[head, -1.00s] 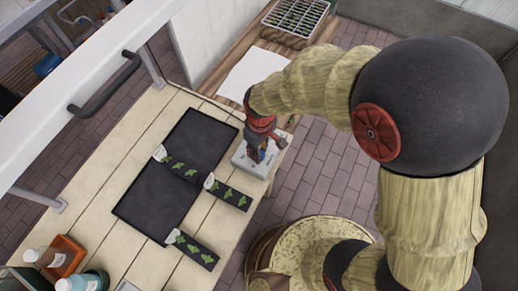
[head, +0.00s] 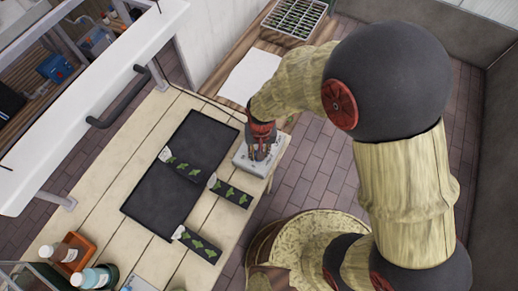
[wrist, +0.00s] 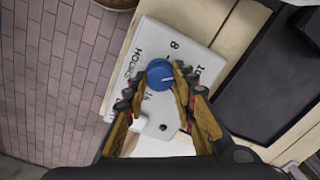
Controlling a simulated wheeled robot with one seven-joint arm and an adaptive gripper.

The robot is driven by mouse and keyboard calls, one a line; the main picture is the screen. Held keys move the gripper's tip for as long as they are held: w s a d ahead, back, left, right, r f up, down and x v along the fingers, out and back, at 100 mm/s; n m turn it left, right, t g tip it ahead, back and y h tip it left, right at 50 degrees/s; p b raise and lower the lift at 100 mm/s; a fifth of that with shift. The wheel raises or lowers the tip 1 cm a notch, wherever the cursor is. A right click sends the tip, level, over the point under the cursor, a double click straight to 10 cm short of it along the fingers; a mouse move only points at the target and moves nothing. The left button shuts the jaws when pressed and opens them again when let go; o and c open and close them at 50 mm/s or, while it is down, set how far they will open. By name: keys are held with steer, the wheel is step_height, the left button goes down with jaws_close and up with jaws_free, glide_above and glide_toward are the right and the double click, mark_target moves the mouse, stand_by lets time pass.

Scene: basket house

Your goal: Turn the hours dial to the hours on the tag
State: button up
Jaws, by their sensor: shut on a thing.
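The hours dial is a round blue knob (wrist: 159,73) with a pale pointer line, on a light grey box (wrist: 190,45) marked HOURS. The numbers 8 and 16 show around it, with another partly hidden at the right. In the wrist view my gripper (wrist: 157,84) has its fingertips closed on the sides of the dial. In the head view the box (head: 245,164) sits at the table's right edge, with my gripper (head: 261,153) pointing down over it and hiding the dial. I cannot make out a tag with hours in either view.
A black mat (head: 150,208) lies left of the box on the plank table (head: 100,190). Several dark strips with green leaves lie on and beside it. Bottles and an orange tray (head: 83,247) stand at the near left. A round basket-like thing (head: 312,232) is right of the table.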

steer(key=shift+m, duration=0.6)
steer(key=o, duration=1.1)
steer(key=shift+o, duration=0.3)
steer(key=shift+r, duration=0.1)
step_height(320, 180, up, 12)
steer(key=shift+d, duration=0.15)
